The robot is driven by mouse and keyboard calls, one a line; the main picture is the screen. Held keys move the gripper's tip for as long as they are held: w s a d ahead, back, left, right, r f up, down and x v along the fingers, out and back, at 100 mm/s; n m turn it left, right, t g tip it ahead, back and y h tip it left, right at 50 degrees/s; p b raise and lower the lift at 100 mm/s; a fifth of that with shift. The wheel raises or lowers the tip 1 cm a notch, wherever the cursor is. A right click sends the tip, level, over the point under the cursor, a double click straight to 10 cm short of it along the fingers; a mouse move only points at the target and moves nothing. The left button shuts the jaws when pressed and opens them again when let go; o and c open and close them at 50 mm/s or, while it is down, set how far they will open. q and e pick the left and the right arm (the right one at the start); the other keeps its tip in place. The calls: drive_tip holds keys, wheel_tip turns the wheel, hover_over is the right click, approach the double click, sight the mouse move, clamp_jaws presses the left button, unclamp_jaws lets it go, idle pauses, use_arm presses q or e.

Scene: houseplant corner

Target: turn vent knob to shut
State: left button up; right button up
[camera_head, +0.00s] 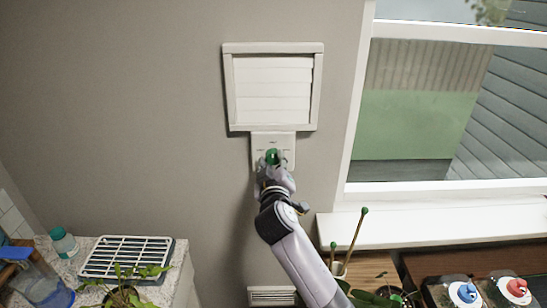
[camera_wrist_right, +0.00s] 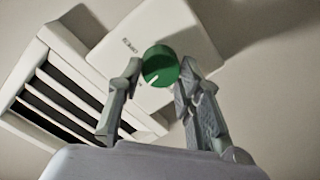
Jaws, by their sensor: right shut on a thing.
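The green vent knob (camera_head: 273,156) is on a white plate (camera_head: 287,139) fixed to the wall under the vent (camera_head: 272,88). My right gripper (camera_head: 272,163) reaches up from below and is shut on the knob. In the right wrist view, the knob (camera_wrist_right: 159,65) sits between the two fingers of this gripper (camera_wrist_right: 160,70), with its white pointer line slanting. The small lettering on the plate is not legible. The vent (camera_wrist_right: 58,92) shows dark gaps between its slats there, while the slats look pale and flat in the head view. My left gripper is out of view.
A window (camera_head: 420,110) with a white sill (camera_head: 420,228) is to the right. A counter at lower left holds a white rack (camera_head: 126,257), a plant (camera_head: 125,296) and bottles. Pots and a tray stand at lower right. The wall around the vent is clear.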

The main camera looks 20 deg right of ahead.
drive_tip(key=n+p, duration=0.3)
drive_tip(key=n, duration=0.4)
drive_tip(key=shift+a, duration=0.1)
drive_tip(key=shift+f+n+h+p, duration=0.1)
drive_tip(key=shift+n+h+p, duration=0.35)
drive_tip(key=shift+n, duration=0.8)
drive_tip(key=shift+f+n+h+p, duration=0.15)
drive_tip(key=shift+n+p, duration=0.6)
drive_tip(key=shift+n, duration=0.5)
drive_tip(key=o, duration=1.2)
drive_tip(key=shift+r, duration=0.1)
drive_tip(key=shift+c, duration=0.2)
drive_tip(key=shift+s, duration=0.1)
drive_tip(key=v, duration=1.2)
